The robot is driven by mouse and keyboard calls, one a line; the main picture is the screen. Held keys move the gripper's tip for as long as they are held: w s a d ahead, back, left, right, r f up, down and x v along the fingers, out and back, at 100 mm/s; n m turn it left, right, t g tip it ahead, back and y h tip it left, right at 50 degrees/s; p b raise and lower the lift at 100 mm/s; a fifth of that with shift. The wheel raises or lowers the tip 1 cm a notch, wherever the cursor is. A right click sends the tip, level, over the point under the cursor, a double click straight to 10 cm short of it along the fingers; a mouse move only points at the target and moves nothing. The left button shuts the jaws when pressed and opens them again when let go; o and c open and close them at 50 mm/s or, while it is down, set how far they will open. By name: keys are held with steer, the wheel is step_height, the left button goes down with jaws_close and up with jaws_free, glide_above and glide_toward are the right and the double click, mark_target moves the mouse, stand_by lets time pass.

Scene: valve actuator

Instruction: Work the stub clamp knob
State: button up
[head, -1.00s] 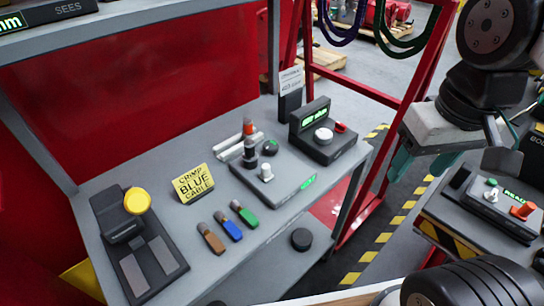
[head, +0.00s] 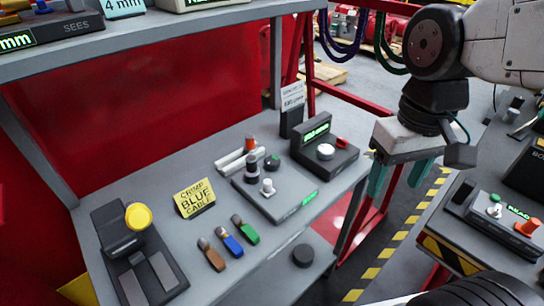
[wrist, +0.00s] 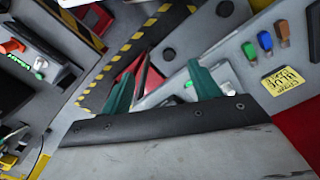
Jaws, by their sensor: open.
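No knob carries a readable stub clamp label, so I cannot tell which one it is. The wrist view also shows my gripper (wrist: 163,82).
A press-like device with a yellow knob (head: 138,216) stands left. A second bench with a panel (head: 505,222) is at right. A red frame (head: 310,70) stands behind.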

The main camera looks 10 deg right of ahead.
steer(key=w+a+f+m+g, duration=0.1)
steer(key=w+a+f+m, duration=0.1)
steer(key=w+a, duration=0.3)
steer(key=w+a+f+m, duration=0.2)
steer(key=w, duration=0.5)
steer(key=m+t, duration=0.1)
steer(key=m, duration=1.2)
glide_above(271, 160)
step_height(271, 160, down, 4)
steer(key=shift+r, duration=0.1)
steer(key=shift+m, duration=1)
steer(key=shift+f, duration=0.25)
step_height(271, 160, down, 7)
steer(key=shift+f, duration=0.15)
steer(key=c, duration=1)
